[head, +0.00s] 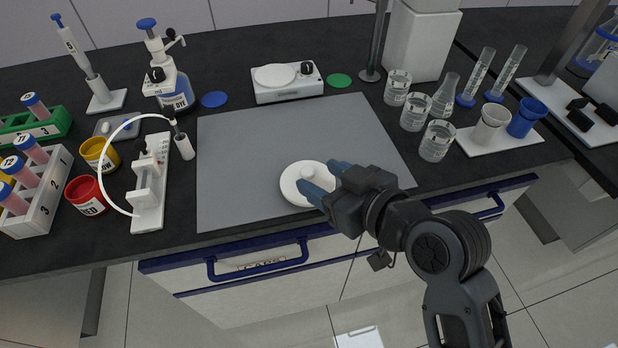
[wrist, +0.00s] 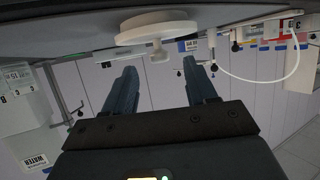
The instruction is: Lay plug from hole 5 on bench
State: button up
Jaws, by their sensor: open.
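A white round disc with a small knob (head: 296,182), which looks like the plug, lies flat on the grey mat (head: 270,135) on the bench, near the front edge. In the wrist view the disc (wrist: 155,27) and its knob appear at the top, ahead of the fingers. My gripper (head: 322,180) is over the right part of the disc. In the wrist view its two fingers (wrist: 160,70) are apart with nothing between them, and the knob is just beyond the tips. I cannot make out a hole marked 5.
Left are a white tube rack (head: 40,200), red jar (head: 86,195), yellow jar (head: 98,153) and a white stand (head: 148,185) with a tube. Behind are a bottle (head: 175,88) and scale (head: 287,82). Glass beakers (head: 437,140) stand right. Most of the mat is clear.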

aim_at(309, 171)
jog(key=x, duration=0.3)
jog(key=shift+w, duration=0.1)
grip_shut()
dwell(0.4)
